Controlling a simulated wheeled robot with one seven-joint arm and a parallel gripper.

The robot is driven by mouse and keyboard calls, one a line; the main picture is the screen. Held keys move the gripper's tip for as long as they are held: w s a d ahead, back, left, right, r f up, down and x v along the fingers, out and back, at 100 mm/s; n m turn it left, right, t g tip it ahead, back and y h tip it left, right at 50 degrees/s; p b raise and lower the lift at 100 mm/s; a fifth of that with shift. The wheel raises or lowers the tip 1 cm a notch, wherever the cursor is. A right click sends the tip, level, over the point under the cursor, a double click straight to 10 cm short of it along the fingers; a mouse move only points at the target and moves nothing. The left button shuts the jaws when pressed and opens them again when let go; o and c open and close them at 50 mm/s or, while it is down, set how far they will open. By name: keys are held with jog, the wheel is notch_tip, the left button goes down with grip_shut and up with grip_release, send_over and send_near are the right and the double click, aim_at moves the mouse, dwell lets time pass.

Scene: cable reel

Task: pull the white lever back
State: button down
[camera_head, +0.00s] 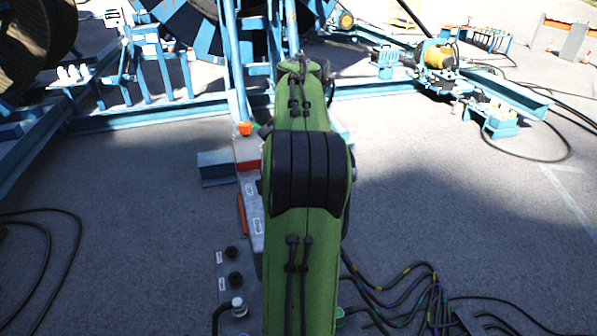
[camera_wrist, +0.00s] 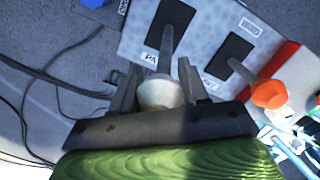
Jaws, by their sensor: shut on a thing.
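The white lever knob (camera_wrist: 161,93) shows in the wrist view, on a grey shaft rising from a dark slot in a grey control panel (camera_wrist: 203,28). My gripper (camera_wrist: 160,85) has one finger on each side of the knob and is shut on it. A second lever with an orange knob (camera_wrist: 268,94) stands to the right, apart from my fingers. In the head view my green arm hides the white lever and my gripper. An orange knob (camera_head: 245,128) shows there just left of the arm.
The panel box (camera_head: 252,205) runs along the arm's left side. Blue steel frames (camera_head: 150,117) and reels stand behind. Black cables (camera_head: 410,300) lie on the ground at the lower right, and more cables (camera_head: 45,250) at the left. Open asphalt lies right of the arm.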

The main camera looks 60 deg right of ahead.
jog(key=shift+f, duration=0.2)
dwell(0.6)
jog(key=c, duration=0.6)
grip_release()
jog(key=shift+s+a+r, duration=0.1)
jog(key=r+p, duration=0.1)
jog(key=r, duration=0.2)
jog(key=r+p, duration=0.2)
jog(key=r, duration=0.2)
jog(key=d+r+p, duration=0.1)
jog(key=r, duration=0.2)
jog(key=shift+s+r, duration=0.1)
jog(key=shift+r, duration=0.05)
jog(key=shift+s+d+r, duration=0.1)
jog(key=shift+r, duration=0.75)
